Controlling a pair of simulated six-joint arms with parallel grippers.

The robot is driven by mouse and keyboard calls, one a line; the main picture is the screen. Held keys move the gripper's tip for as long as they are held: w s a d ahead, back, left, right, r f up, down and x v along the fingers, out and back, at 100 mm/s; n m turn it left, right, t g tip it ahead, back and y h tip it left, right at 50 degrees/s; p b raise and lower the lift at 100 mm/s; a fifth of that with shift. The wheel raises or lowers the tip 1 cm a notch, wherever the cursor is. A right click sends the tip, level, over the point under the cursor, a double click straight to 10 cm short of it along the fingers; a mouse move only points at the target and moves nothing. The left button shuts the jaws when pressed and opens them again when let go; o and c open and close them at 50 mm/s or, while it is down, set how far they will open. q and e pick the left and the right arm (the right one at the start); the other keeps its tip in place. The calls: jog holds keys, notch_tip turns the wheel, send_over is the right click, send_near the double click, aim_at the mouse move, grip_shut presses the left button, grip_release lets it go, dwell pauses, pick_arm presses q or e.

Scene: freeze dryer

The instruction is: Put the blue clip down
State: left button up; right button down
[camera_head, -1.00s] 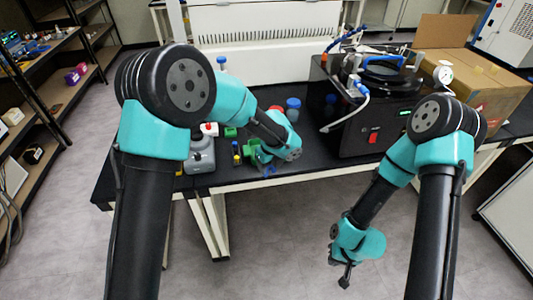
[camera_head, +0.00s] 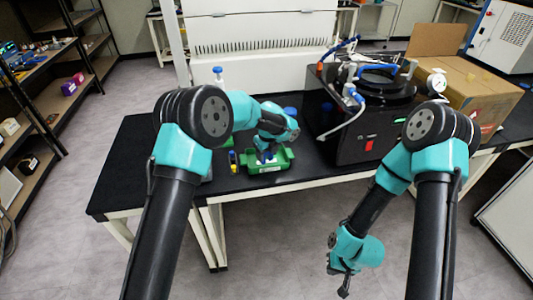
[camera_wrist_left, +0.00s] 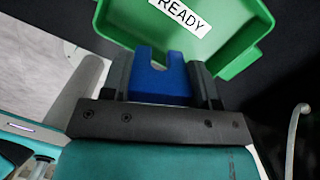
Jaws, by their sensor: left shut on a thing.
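The blue clip (camera_wrist_left: 160,85) is a small block with a notch in its top. It sits between the two dark fingers of my left gripper (camera_wrist_left: 161,75), which is shut on it. In the left wrist view, the clip overlaps the edge of a green tray (camera_wrist_left: 232,30) with a READY label. In the head view, my left gripper (camera_head: 266,154) is at the green tray (camera_head: 284,164) on the black table. I cannot tell whether the clip touches the tray. My right gripper (camera_head: 343,280) hangs low in front of the table, and its jaws are too small to read.
A small yellow and blue item (camera_head: 233,161) stands just left of the tray. The black freeze dryer (camera_head: 355,138) with hoses is to the right, and a cardboard box (camera_head: 480,95) is beyond it. The left part of the black table (camera_head: 130,160) is clear.

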pick_arm(q)
jog(key=shift+w+f, duration=0.15)
jog(key=shift+w, duration=1.75)
jog(key=shift+w, duration=0.2)
jog(key=shift+f, duration=1.8)
jog(key=o, duration=0.9)
jog(key=shift+f, duration=0.15)
jog(key=r, duration=0.8)
jog(key=s+d+r, duration=0.1)
jog(key=r, duration=0.3)
jog(key=shift+r, duration=0.15)
